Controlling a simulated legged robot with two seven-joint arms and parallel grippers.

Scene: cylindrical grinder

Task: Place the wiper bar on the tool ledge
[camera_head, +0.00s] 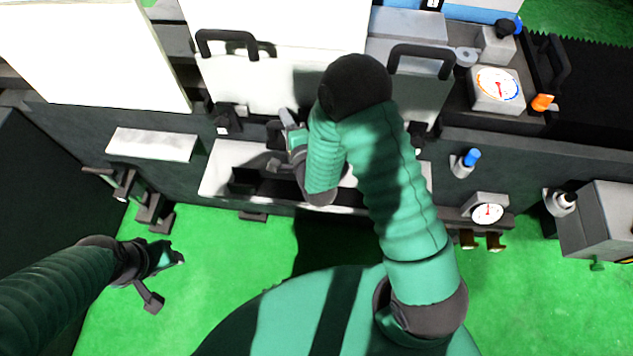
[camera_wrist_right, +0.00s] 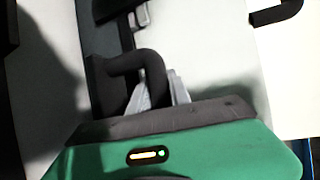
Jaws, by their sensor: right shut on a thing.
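My right gripper (camera_head: 287,128) is at the machine front, below the white doors and above the long pale tray. My arm hides much of the bar in the head view. A pale flat shelf (camera_head: 152,144) projects from the machine front at left, with nothing on it; it may be the tool ledge, but I cannot be sure. My left gripper (camera_head: 166,279) is open and empty above the green floor.
The long pale tray (camera_head: 216,172) has a dark recess and lies partly under my right arm. White doors with black handles (camera_head: 227,40) stand behind. A gauge box (camera_head: 496,88), a blue-capped knob (camera_head: 470,158) and a lower dial (camera_head: 487,213) are at right.

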